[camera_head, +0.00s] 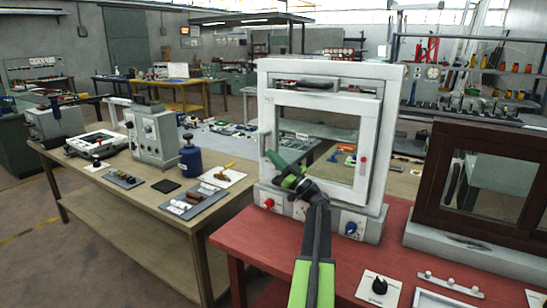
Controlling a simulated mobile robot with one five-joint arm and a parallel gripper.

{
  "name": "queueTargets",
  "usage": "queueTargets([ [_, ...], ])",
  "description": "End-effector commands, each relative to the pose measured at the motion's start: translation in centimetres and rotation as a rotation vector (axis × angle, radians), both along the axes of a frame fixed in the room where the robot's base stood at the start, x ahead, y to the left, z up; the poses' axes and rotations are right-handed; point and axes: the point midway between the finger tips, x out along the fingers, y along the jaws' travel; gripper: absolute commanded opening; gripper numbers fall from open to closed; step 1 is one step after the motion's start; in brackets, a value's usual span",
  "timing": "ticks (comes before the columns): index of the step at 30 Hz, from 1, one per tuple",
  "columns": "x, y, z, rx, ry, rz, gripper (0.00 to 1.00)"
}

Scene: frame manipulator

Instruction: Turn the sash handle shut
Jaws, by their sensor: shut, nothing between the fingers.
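A white sash window frame (385,120) stands upright on a grey base at the edge of the red bench. Its sash (340,103) surrounds a clear opening through which the room shows. A small red part (363,165) sits on the sash's right side. Contact with the frame cannot be judged.
The base carries a red knob (268,203) and a blue dial (350,227). A brown window frame (430,185) stands close on the right. A black knob on a white plate (379,286) lies on the red bench (255,245). A wooden bench (120,190) with devices is left.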

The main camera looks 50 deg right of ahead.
Motion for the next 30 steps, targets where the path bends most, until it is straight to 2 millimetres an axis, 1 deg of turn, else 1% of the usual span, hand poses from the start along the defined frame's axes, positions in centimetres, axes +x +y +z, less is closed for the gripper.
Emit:
queueTargets([
  [2, -0.7, 0.0, -0.7, 0.000, 0.000, -0.001, 0.00],
  [5, -2.3, 0.0, -2.1, 0.001, 0.001, -0.003, 0.00],
  [12, -8.2, -0.2, -5.9, 0.000, -0.001, -0.004, 0.00],
  [18, -12.4, -0.4, -8.4, 0.000, 0.000, -0.004, 0.00],
  [21, -13.7, -0.4, -9.0, 0.001, 0.001, -0.003, 0.00],
  [24, -14.5, -0.5, -9.3, 0.000, 0.000, -0.002, 0.00],
  [30, -14.8, -0.5, -9.2, 0.001, 0.000, -0.001, 0.00],
])
